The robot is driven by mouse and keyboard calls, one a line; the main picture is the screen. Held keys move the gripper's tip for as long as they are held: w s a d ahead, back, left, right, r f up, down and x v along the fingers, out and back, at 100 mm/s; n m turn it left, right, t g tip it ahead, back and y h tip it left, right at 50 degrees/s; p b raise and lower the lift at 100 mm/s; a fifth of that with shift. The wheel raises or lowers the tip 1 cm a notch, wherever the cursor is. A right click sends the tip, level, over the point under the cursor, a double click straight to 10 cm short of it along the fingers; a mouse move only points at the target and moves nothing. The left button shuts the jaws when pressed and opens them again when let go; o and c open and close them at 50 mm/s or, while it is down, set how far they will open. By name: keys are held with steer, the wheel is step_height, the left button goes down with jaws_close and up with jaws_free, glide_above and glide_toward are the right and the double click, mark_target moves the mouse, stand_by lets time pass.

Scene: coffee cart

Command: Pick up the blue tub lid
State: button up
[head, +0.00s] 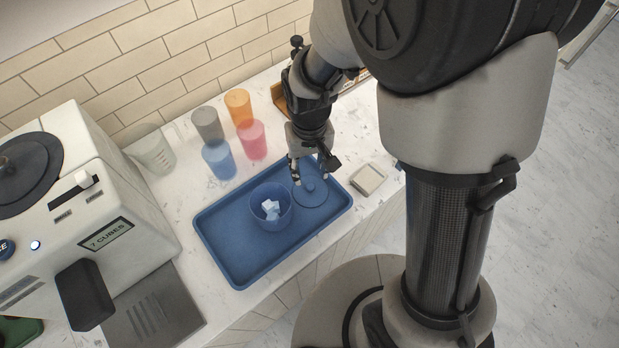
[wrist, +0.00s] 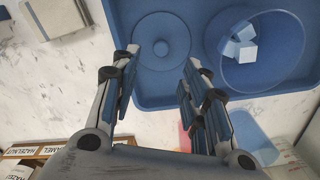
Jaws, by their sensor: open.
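The blue tub lid (head: 303,198) is a round flat disc with a small knob in its middle. It lies on the blue tray (head: 222,255), to the right of the blue tub (head: 262,217), which holds several ice cubes. My gripper (head: 315,180) is open above the lid and empty. In the wrist view the lid (wrist: 161,42) and its knob show just beyond and between the fingertips of my gripper (wrist: 162,52). I cannot tell how high above the knob the fingertips are. In the head view the fingers hide part of the lid.
Orange, grey, pink (head: 252,140) and blue (head: 218,160) cups stand behind the tray. A small square box (head: 369,180) lies to its right. A white ice machine (head: 85,215) reading "7 CUBES" stands at the left. Labelled boxes (wrist: 30,150) are near the wall.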

mark_target(310, 186)
steer(key=shift+s+d+f+b, duration=0.15)
steer(key=shift+f+b, duration=0.45)
steer(key=shift+f, duration=1)
steer(key=shift+s+a+f+b, duration=0.15)
steer(key=shift+f+b, duration=0.4)
steer(key=shift+f, duration=1)
steer(key=shift+s+d, duration=0.1)
steer(key=c, duration=1)
